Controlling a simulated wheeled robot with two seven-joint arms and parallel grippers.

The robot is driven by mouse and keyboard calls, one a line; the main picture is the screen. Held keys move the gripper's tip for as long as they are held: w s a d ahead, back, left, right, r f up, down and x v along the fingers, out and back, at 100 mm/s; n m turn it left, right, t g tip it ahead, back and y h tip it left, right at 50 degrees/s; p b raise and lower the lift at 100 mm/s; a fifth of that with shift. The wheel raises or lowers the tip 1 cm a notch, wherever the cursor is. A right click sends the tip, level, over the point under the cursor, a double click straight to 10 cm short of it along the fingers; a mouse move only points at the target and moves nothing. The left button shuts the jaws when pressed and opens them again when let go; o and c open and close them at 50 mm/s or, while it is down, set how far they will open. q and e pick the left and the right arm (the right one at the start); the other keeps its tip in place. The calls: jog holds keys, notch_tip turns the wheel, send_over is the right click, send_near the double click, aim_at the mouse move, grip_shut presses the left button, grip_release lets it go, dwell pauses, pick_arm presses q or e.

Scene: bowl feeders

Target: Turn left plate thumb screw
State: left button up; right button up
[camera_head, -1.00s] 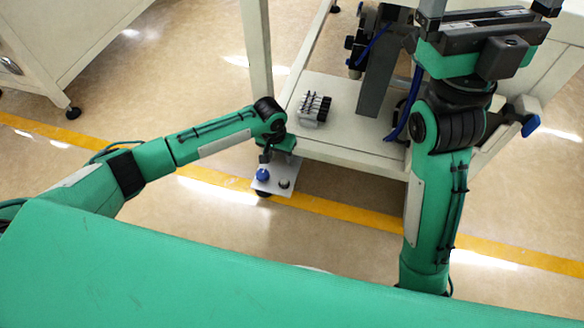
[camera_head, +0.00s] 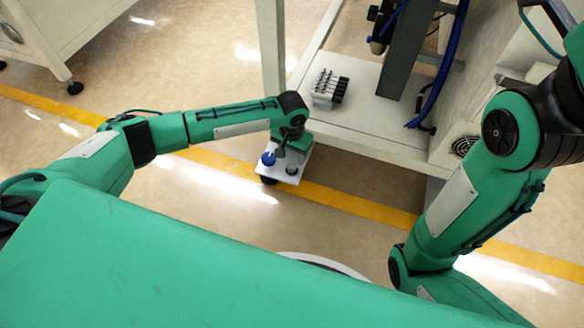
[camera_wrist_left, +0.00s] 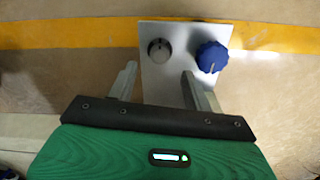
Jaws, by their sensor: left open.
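A small pale plate (camera_head: 300,160) sticks out at the cabinet's lower front corner. It carries a blue fluted knob (camera_head: 268,158) and a smaller dark grey knob (camera_head: 291,171). I cannot tell which knob is the thumb screw. In the left wrist view the plate (camera_wrist_left: 160,87) bears the grey knob (camera_wrist_left: 159,51) on the left and the blue knob (camera_wrist_left: 212,56) on the right. My left gripper (camera_wrist_left: 162,78) is open and empty, its fingertips short of both knobs in the picture. In the head view this gripper (camera_head: 281,150) is partly hidden by its wrist. My right gripper is out of view.
A cream frame shelf (camera_head: 375,120) stands behind the plate, holding a small valve block (camera_head: 329,89) with black fittings. A grey post (camera_head: 408,60) and blue hoses rise beside it. Yellow tape (camera_head: 345,200) crosses the floor.

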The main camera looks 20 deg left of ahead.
aim_at(292, 167)
pick_arm(q)
jog(key=shift+f+b, duration=1.55)
jog(key=shift+f, duration=1.25)
